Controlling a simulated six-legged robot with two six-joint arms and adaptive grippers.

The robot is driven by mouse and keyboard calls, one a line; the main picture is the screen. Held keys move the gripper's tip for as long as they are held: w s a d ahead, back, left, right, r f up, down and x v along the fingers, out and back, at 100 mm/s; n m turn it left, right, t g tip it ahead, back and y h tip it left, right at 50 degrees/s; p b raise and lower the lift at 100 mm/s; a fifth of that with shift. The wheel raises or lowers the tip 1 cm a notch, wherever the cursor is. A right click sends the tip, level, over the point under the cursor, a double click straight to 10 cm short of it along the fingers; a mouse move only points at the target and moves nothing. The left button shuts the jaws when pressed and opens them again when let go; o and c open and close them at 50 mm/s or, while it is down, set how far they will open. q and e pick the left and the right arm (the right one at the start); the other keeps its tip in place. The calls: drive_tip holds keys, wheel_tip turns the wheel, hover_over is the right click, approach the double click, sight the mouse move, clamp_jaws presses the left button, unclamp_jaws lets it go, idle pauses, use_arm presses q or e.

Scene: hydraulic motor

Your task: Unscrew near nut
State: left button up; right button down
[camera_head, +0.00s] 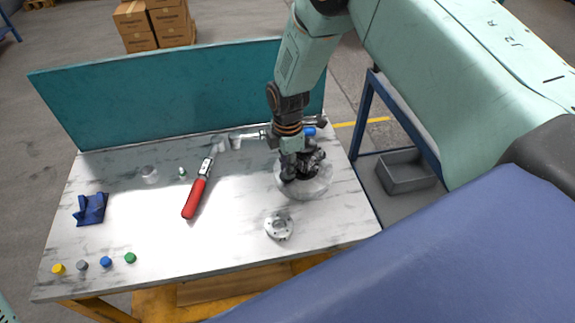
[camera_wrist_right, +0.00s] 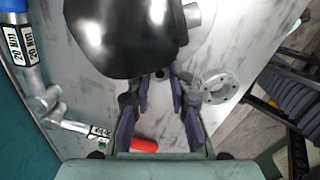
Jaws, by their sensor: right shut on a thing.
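The hydraulic motor (camera_head: 312,166) stands on a pale round base (camera_head: 304,189) at the right of the table. In the right wrist view, the motor (camera_wrist_right: 125,38) is a large dark glossy body at the top. My right gripper (camera_head: 296,165) reaches down onto it from above and hides part of it. In the wrist view, the right gripper (camera_wrist_right: 158,94) has its fingers at the motor's lower edge, shut on what is likely the near nut. The nut itself is hidden. My left gripper is out of view.
A red-handled tool (camera_head: 194,198) lies mid-table. A metal flange (camera_head: 279,227) lies in front of the motor. A teal panel (camera_head: 185,95) closes the back. A grey bin (camera_head: 405,171) stands right.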

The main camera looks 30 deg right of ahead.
drive_tip(key=n, duration=0.4)
drive_tip(key=shift+n, duration=0.3)
drive_tip(key=n+b, duration=0.1)
drive_tip(key=n, duration=0.3)
drive_tip(key=shift+r+n, duration=0.1)
drive_tip(key=shift+n, duration=0.2)
drive_tip(key=c, duration=1.4)
unclamp_jaws()
drive_tip(key=shift+c, duration=0.2)
